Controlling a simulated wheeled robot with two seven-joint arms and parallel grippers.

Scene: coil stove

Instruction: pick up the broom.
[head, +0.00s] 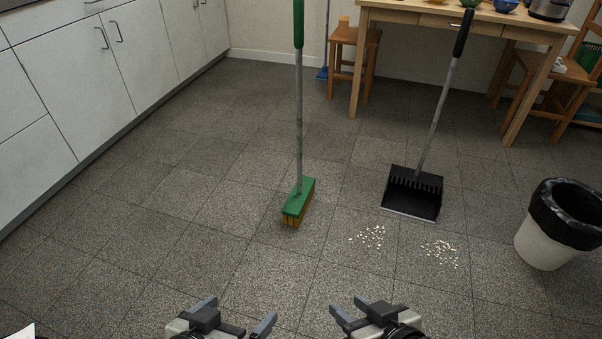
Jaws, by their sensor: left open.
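The broom (299,130) stands upright in the middle of the head view, with a grey pole, a green grip at the top and a green head with yellow-brown bristles on the floor. The top of its grip is cut off by the picture edge. My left gripper (238,313) is at the bottom, nearer to me than the broom head and left of it. It is open and empty. My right gripper (350,308) is at the bottom, right of the broom head. Its fingers are apart and empty. Neither gripper touches the broom.
A black dustpan (412,192) with a long handle stands right of the broom. Crumbs (369,237) lie before it. A lined bin (547,243) is at right. A wooden table (398,19) and chairs stand behind; white cabinets (80,85) line the left.

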